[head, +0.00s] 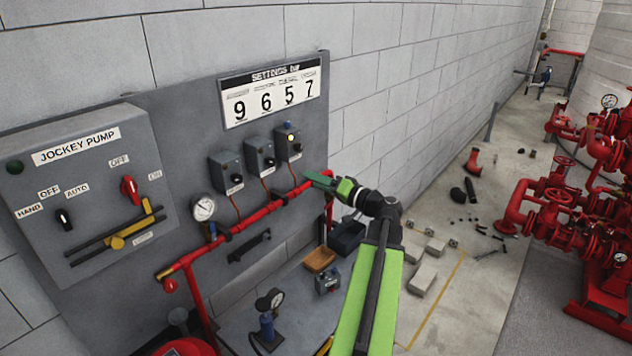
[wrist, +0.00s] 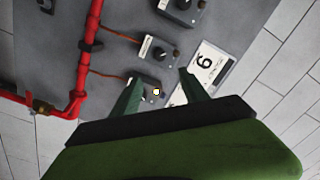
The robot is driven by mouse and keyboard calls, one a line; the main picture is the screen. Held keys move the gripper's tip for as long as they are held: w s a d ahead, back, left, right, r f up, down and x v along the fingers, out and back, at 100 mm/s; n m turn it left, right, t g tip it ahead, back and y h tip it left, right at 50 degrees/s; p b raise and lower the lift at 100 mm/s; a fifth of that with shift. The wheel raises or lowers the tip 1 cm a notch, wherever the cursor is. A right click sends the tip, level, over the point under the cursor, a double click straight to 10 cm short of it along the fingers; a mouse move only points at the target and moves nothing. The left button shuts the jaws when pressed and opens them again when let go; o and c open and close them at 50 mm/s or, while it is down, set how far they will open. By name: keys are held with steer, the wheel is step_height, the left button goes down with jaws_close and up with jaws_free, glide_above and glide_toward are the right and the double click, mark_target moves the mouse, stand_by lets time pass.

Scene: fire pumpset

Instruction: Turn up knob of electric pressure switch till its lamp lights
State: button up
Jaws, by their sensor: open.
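Three grey switch boxes are on the panel: a left box (head: 227,172), a middle box (head: 260,156) and a right box (head: 288,143). Each has a dark knob; the name labels are too small to read, so I cannot tell which is electric. A pale lamp (head: 290,138) glows on the right box; the other boxes show no lit lamp. My gripper (head: 318,181) is open, below and right of the right box. In the wrist view its green fingers (wrist: 159,80) frame the box with the bright lamp (wrist: 156,92). That box's knob is partly hidden.
A red pipe (head: 262,213) with a gauge (head: 203,208) runs below the boxes, close to my gripper. The settings board (head: 270,90) reads 9 6 5 7. The jockey pump box (head: 85,185) is at left. Red valves (head: 560,200) and loose blocks are at right.

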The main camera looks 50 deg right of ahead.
steer(key=n+h, duration=0.1)
steer(key=n, duration=0.5)
glide_toward(273, 162)
steer(key=w, duration=0.9)
steer(key=shift+d, duration=0.25)
jaws_close()
